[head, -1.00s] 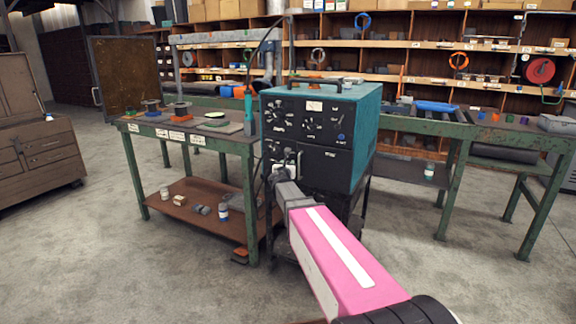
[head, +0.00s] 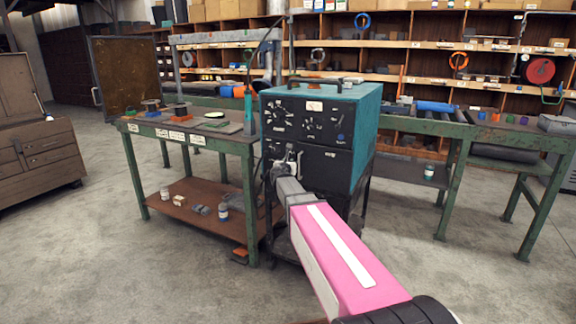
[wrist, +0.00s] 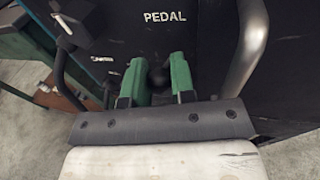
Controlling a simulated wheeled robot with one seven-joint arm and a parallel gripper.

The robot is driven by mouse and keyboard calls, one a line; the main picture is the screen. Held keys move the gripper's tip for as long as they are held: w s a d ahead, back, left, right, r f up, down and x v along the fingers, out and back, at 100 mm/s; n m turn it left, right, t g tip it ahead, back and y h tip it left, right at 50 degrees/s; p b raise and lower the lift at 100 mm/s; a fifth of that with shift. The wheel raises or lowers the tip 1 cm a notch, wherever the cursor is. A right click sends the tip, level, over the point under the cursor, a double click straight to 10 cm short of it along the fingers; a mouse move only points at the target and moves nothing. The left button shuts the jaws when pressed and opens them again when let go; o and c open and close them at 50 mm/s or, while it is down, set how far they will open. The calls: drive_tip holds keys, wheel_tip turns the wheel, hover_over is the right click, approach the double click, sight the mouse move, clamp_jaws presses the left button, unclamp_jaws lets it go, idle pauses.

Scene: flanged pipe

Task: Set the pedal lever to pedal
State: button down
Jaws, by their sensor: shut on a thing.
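The teal and black machine (head: 360,110) stands on a dark stand in the middle of the head view, with its black front panel facing me. My gripper (head: 288,160) is at the lower left of that panel. In the wrist view, the two green fingers of my gripper (wrist: 158,80) are closed around a dark rounded knob, the pedal lever (wrist: 157,74). The white word PEDAL (wrist: 165,17) is on the panel just above the lever. The fingers hide most of the lever, so its exact angle cannot be told.
A metal bar handle (wrist: 247,45) curves up to the right of my fingers, and a thinner bar (wrist: 62,62) runs at the left. A green workbench (head: 190,140) stands left of the machine. Another green table (head: 440,125) stands at the right. The near floor is open.

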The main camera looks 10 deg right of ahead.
drive_tip(key=shift+w+r+g, duration=0.1)
drive_tip(key=shift+r+g, duration=0.15)
drive_tip(key=shift+g, duration=0.25)
drive_tip(key=c, duration=1.2)
unclamp_jaws()
drive_tip(key=shift+d, duration=0.1)
drive_tip(key=shift+c, duration=0.2)
drive_tip(key=v, duration=1.1)
drive_tip(key=shift+d, duration=0.1)
